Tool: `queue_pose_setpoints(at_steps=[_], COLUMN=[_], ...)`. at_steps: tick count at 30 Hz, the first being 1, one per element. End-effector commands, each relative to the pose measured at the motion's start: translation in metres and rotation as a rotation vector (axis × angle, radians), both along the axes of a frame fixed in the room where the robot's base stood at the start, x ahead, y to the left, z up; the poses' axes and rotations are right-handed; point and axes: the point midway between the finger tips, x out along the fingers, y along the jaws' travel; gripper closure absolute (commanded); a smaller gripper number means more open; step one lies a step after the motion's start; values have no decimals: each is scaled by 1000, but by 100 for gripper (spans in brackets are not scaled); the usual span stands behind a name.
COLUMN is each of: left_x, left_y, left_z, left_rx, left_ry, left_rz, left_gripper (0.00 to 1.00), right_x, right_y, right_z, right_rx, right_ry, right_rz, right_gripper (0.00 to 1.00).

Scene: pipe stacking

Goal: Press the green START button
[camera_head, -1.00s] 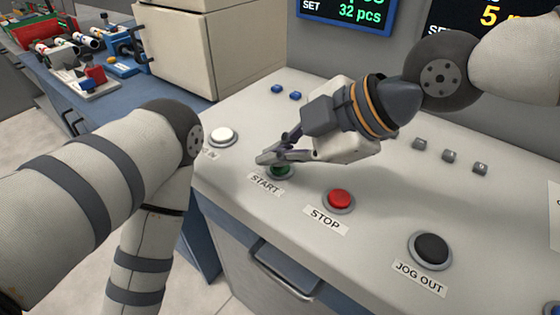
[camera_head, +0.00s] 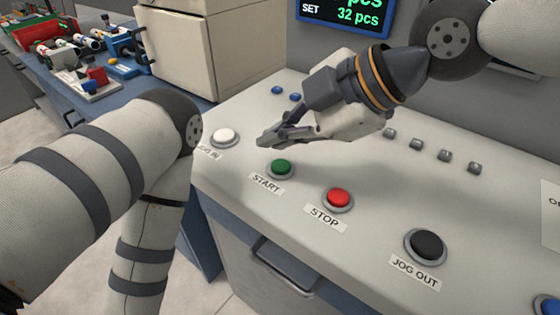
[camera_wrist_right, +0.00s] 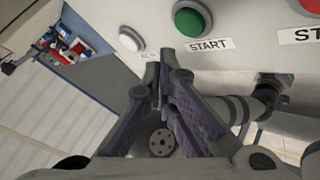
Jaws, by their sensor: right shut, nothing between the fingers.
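The green START button (camera_head: 281,167) sits in a grey ring on the sloping console, behind its START label (camera_head: 267,184). In the right wrist view the green button (camera_wrist_right: 190,19) is at the top, beyond the fingertips. My right gripper (camera_head: 266,140) is shut and empty. It hovers above the panel, a little up and left of the green button in the head view, apart from it. Its closed fingertips also show in the right wrist view (camera_wrist_right: 166,56). My left arm stands at the left of the head view; its gripper is out of sight.
A white button (camera_head: 224,136) lies left of START. A red STOP button (camera_head: 338,199) and a black JOG OUT button (camera_head: 426,244) lie to the right. Small grey buttons (camera_head: 416,144) line the back. A display (camera_head: 345,14) reads SET 32 pcs.

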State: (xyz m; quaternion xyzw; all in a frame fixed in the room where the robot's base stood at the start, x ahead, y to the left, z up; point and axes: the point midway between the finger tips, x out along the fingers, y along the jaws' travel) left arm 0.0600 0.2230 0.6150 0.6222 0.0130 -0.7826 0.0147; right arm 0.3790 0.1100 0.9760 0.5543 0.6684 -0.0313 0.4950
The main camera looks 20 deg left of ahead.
Motion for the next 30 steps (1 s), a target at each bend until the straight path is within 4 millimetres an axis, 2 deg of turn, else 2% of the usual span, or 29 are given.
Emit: queue_pose_setpoints(at_steps=[3,9,30], left_x=[5,9,8], left_y=[0,0,0], left_z=[5,8,8], left_rx=[0,0,0], left_ry=[-18,-32,-30], left_rz=[0,0,0], left_gripper=[42,42,42], right_x=[0,0,0], right_y=[0,0,0], right_z=[16,31,31], right_rx=[1,-1,0], right_ry=[-7,-5,-1], right_rz=[0,1,1], right_gripper=[100,100,100])
